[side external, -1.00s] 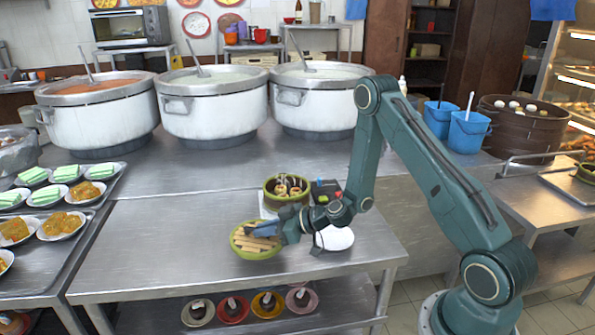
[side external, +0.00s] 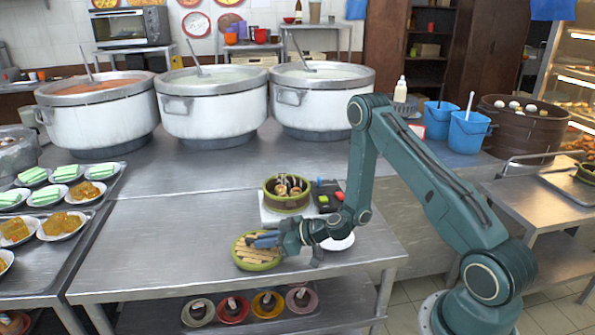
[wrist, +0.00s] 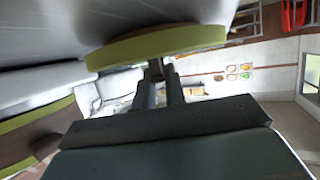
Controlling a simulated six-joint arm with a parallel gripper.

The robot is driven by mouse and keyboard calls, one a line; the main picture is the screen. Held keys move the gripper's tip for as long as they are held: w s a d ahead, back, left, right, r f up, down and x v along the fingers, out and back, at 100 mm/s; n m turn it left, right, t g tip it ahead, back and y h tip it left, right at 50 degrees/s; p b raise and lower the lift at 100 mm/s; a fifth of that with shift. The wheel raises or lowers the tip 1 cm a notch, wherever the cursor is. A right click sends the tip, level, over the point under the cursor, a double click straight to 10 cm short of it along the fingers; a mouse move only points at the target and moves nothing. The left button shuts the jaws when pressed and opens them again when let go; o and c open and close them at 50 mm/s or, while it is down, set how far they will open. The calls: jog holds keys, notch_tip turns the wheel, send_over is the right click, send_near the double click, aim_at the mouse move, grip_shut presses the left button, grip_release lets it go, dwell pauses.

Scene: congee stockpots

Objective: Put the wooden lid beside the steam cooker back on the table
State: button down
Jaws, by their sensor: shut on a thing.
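The wooden lid (side external: 246,264) is round, with a green rim and pale slats across its top. It is low over the front of the steel table (side external: 150,250), left of my gripper, and looks nearly level. I cannot tell whether it touches the table. My gripper (side external: 266,240) is shut on the lid, and the wrist view shows the lid's green rim (wrist: 160,46) at the fingertips (wrist: 157,72). The steam cooker (side external: 287,203), a green-rimmed round basket, stands open just behind the lid, with several small food pieces inside.
A black box with coloured buttons (side external: 326,198) is right of the cooker. A white plate (side external: 341,243) lies partly behind my wrist. Large stockpots (side external: 213,108) line the back. Trays of plated food (side external: 62,225) are at left. The table left of the lid is clear.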

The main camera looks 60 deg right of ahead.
jog(key=shift+f, duration=0.1)
jog(key=c, duration=1.5)
grip_release()
jog(key=shift+o, duration=0.2)
jog(key=shift+r+v, duration=0.2)
jog(key=shift+v, duration=5.9)
jog(key=shift+a, duration=0.15)
